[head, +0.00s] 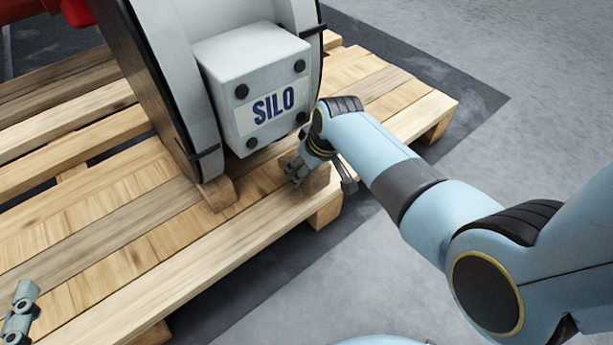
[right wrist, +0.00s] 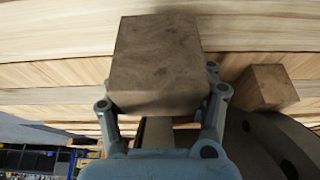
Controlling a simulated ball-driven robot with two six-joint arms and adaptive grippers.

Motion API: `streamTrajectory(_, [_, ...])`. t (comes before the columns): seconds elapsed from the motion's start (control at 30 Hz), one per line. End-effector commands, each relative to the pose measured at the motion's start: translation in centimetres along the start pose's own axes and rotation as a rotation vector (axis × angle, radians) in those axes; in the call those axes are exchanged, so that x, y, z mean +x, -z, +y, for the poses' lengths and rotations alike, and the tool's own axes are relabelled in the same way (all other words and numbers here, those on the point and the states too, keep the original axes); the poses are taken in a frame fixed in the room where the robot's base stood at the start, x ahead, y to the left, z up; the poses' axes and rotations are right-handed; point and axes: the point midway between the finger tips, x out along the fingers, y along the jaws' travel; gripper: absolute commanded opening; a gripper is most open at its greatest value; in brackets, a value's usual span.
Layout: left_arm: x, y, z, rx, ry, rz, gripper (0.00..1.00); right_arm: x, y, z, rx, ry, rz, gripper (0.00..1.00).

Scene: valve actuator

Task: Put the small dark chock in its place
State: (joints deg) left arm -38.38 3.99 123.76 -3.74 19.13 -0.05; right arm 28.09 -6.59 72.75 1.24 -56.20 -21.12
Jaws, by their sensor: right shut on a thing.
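The small dark chock (right wrist: 155,65), a brown wooden block, is between the fingers of my right gripper (right wrist: 158,108) in the right wrist view. I cannot tell whether the chock touches the boards. A second wooden chock (head: 217,193) sits at the foot of the grey round housing, left of my gripper; it also shows in the right wrist view (right wrist: 265,87). My left gripper (head: 20,312) shows only partly at the lower left.
The grey valve actuator (head: 262,58) with the SILO label stands on the wooden pallet (head: 130,235). Its box overhangs the boards close to my right gripper. The pallet's front boards are bare on the left. Grey floor (head: 520,150) lies to the right.

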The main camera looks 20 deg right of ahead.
Motion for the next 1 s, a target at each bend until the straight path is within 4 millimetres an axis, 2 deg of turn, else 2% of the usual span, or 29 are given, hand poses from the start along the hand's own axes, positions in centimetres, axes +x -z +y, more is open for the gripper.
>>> streamTrajectory(0.2, [2.1,5.9,-0.2,0.023,-0.002,0.244,0.4,1.3,-0.6,0.0,0.0,0.0,-0.001,0.17])
streamTrajectory(0.4, [2.6,11.6,-0.2,0.047,-0.006,0.478,0.4,2.2,-1.0,0.0,0.0,0.0,-0.001,0.17])
streamTrajectory(0.5, [2.4,13.8,-0.1,0.056,-0.008,0.57,0.4,2.6,-1.1,0.0,0.0,0.0,0.0,0.17])
streamTrajectory(0.7, [2.1,15.8,-0.1,0.064,-0.009,0.651,0.4,2.7,-1.1,0.0,0.0,0.0,0.002,0.17])
streamTrajectory(1.0, [2.1,15.8,-0.1,0.064,-0.009,0.654,0.4,2.7,-1.1,0.0,0.0,-0.001,0.002,0.17])
